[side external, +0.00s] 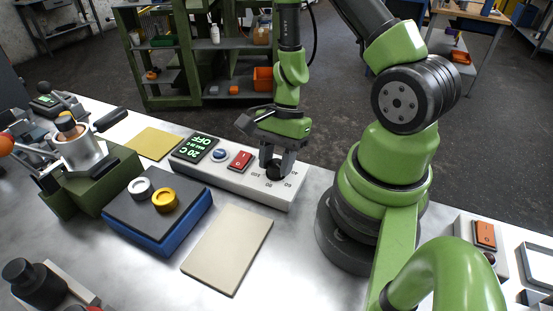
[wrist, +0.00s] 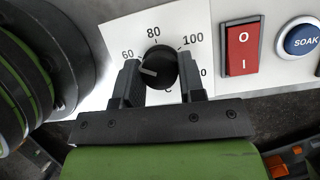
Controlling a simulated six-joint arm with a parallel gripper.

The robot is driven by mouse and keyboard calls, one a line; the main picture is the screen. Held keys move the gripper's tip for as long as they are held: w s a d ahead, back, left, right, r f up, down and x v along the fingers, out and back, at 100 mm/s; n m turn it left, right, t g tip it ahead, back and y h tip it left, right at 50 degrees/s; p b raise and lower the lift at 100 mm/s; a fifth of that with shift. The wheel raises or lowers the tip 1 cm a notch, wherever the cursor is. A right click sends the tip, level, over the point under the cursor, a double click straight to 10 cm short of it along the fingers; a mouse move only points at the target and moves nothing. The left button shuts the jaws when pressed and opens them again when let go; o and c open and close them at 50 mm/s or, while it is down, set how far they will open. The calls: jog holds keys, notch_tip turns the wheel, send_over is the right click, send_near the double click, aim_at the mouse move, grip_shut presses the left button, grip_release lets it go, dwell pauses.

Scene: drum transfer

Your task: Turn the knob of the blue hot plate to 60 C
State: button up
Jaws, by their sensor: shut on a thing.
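The black knob (wrist: 160,66) sits on a white dial plate (wrist: 113,38) marked 60, 80, 100 in the wrist view. Its white pointer line points left, a little below the 60 mark. My gripper (wrist: 160,80) is shut on the knob, one finger on each side; the fingers hide part of the scale. In the side view my gripper (side external: 277,168) reaches down onto the knob (side external: 273,172) at the control box's right end. The blue hot plate (side external: 150,232) has a dark top with a silver ring and a gold ring on it.
The pale control box (side external: 235,182) carries a green-lit display (side external: 194,149) reading OFF and 20 C, a blue SOAK button (wrist: 302,40) and a red rocker switch (wrist: 240,46). A beige slab (side external: 228,249) and a yellow sheet (side external: 153,143) lie on the bench.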

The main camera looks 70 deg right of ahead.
dwell(0.3)
jog(key=o, duration=0.9)
jog(key=shift+d+r, duration=0.25)
jog(key=shift+r, duration=0.35)
jog(key=shift+v, duration=4.35)
notch_tip(320, 180, up, 10)
jog(key=n+t+h, duration=0.3)
jog(key=n, duration=0.4)
send_over(270, 166)
jog(key=s+a+r+n+t, duration=0.1)
jog(key=r+n, duration=0.1)
jog(key=s+a+r+n+t, duration=0.1)
jog(key=s+a+r+n, duration=0.1)
jog(key=r+n, duration=0.1)
jog(key=s+a+r+n+t, duration=0.2)
jog(key=shift+s+r+n, duration=0.25)
jog(key=shift+r+n, duration=0.05)
jog(key=shift+n, duration=0.1)
